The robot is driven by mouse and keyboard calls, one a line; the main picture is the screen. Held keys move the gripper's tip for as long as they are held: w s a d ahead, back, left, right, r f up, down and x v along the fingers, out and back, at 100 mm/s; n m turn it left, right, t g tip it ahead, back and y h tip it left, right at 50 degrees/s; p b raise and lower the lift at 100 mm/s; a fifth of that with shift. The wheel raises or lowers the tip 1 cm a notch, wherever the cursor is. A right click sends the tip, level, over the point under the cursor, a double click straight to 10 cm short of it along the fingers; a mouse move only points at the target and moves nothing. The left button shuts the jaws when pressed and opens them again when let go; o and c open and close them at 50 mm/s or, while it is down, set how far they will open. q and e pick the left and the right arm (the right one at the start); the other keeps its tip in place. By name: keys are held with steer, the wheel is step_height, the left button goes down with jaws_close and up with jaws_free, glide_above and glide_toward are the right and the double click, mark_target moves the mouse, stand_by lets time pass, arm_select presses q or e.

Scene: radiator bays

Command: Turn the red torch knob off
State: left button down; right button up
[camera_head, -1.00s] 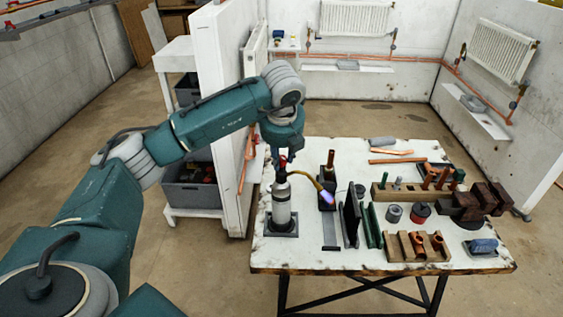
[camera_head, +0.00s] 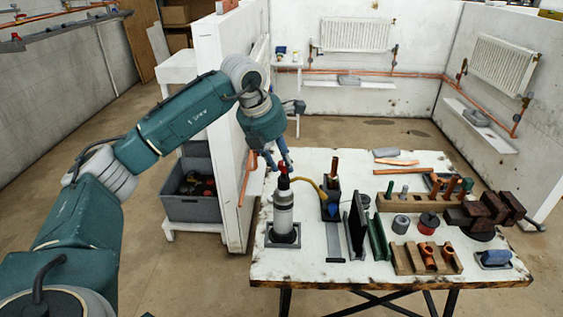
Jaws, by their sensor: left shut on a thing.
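The gas torch is a grey-white cylinder (camera_head: 283,212) standing upright in a dark square base at the left of the workbench (camera_head: 318,180). Its red torch knob (camera_head: 283,168) is on top, partly hidden by my fingers. My left gripper (camera_head: 282,164) comes down from above and is shut on the red knob. A yellow hose (camera_head: 307,184) runs right from the torch top to a nozzle over a dark holder (camera_head: 331,196). A small blue patch shows at the nozzle; I cannot tell whether it is flame. My right gripper is not in view.
Right of the torch stand dark and green upright plates (camera_head: 357,222), a wooden block with copper fittings (camera_head: 427,258), a black-and-red tin (camera_head: 428,222) and a brown vise (camera_head: 485,212). A white partition (camera_head: 220,120) stands close behind my left arm.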

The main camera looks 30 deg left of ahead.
arm_select(q)
steer(key=shift+m, duration=0.4)
steer(key=c, duration=1.4)
jaws_free()
steer(key=shift+c, duration=0.2)
steer(key=v, duration=1.2)
steer(key=shift+a, duration=0.2)
steer(key=shift+w, duration=0.1)
